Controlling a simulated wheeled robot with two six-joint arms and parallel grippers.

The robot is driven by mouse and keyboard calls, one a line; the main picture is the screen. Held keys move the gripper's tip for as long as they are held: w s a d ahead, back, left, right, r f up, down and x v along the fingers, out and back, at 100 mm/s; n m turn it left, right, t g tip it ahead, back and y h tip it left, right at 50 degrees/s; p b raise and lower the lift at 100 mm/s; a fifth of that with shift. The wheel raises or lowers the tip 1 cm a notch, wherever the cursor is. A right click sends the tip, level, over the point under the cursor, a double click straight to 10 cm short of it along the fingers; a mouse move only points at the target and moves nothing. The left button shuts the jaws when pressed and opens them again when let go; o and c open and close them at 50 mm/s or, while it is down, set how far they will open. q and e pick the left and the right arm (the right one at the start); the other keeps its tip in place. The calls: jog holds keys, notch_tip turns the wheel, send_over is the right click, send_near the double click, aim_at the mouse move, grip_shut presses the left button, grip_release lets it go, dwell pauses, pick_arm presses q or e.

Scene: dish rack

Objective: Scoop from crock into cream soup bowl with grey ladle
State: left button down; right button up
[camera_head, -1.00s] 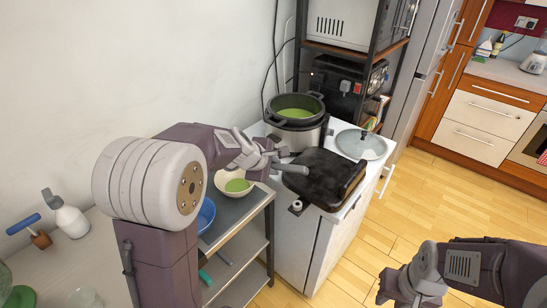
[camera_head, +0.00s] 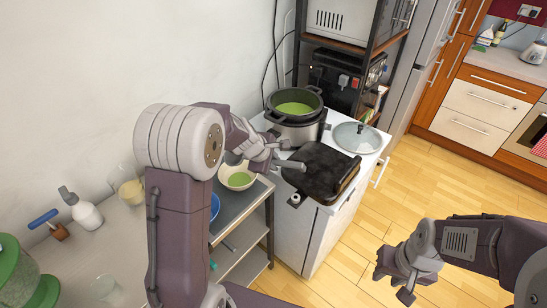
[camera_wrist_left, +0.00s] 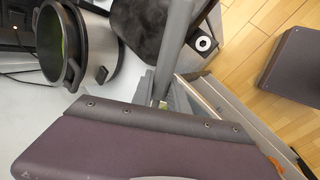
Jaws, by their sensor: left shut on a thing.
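The crock (camera_head: 297,103) is a dark-rimmed pot of green soup on the white counter. The cream soup bowl (camera_head: 222,176), with green soup inside, stands on the grey top of a shelf unit left of the counter. My left gripper (camera_head: 268,163) is shut on the grey ladle (camera_head: 290,164), close right of and above the bowl. The ladle's handle end sticks out to the right; its scoop is hidden. In the left wrist view the handle (camera_wrist_left: 178,40) rises from the jaws, with the crock (camera_wrist_left: 98,45) to the left. My right gripper (camera_head: 392,287) is open and empty over the floor.
A black grill (camera_head: 318,172) and a glass lid (camera_head: 357,137) lie on the counter right of the bowl. A blue bowl (camera_head: 214,206) is partly hidden behind my left arm. A white bottle (camera_head: 86,215) and a green-lidded jar (camera_head: 12,262) stand at left. Floor at right is clear.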

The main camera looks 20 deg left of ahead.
pick_arm(q)
jog(key=shift+w+r+g+p, duration=0.25)
jog(key=shift+g+p, duration=0.6)
jog(key=shift+p, duration=3.6)
jog(key=shift+r+g+p, duration=0.4)
jog(key=shift+g+p, duration=0.5)
jog(key=shift+p, duration=3.5)
jog(key=shift+w+r+g+p, duration=0.25)
jog(key=shift+g+p, duration=0.6)
jog(key=shift+p, duration=3.6)
jog(key=shift+f, duration=0.2)
jog(key=shift+f+m+g+b, duration=0.25)
jog(key=shift+g+b, duration=0.25)
jog(key=shift+b, duration=0.4)
jog(key=shift+r, duration=0.4)
